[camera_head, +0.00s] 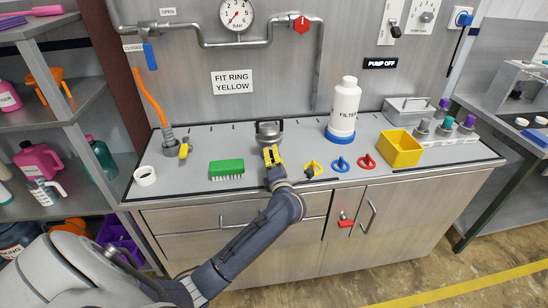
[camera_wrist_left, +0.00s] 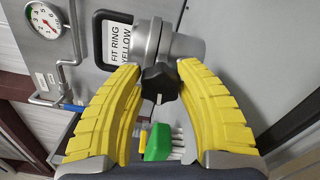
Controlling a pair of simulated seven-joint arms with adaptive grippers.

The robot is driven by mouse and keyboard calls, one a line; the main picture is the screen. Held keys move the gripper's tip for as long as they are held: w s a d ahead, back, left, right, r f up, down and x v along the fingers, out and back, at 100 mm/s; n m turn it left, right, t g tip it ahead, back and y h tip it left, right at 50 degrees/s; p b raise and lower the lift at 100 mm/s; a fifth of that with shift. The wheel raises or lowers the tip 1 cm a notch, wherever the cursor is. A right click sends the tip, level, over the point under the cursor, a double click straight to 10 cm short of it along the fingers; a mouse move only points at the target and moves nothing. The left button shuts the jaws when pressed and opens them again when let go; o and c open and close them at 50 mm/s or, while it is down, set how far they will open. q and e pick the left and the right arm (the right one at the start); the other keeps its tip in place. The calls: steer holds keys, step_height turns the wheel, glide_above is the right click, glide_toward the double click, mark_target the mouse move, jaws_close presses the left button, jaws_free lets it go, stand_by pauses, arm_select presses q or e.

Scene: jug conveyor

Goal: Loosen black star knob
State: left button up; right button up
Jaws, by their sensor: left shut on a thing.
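The black star knob (camera_wrist_left: 160,83) shows in the left wrist view, on the grey metal fitting (camera_wrist_left: 157,42). My left gripper (camera_wrist_left: 160,72) has its yellow fingers closed around the knob, one on each side. My right gripper is in neither view.
A green brush (camera_head: 226,168) lies left of the gripper.

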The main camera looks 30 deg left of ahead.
arm_select(q)
steer(key=shift+r+n, duration=0.15)
steer(key=shift+n, duration=2.05)
steer(key=o, duration=1.2)
steer(key=shift+o, duration=0.2)
steer(key=v, duration=1.2)
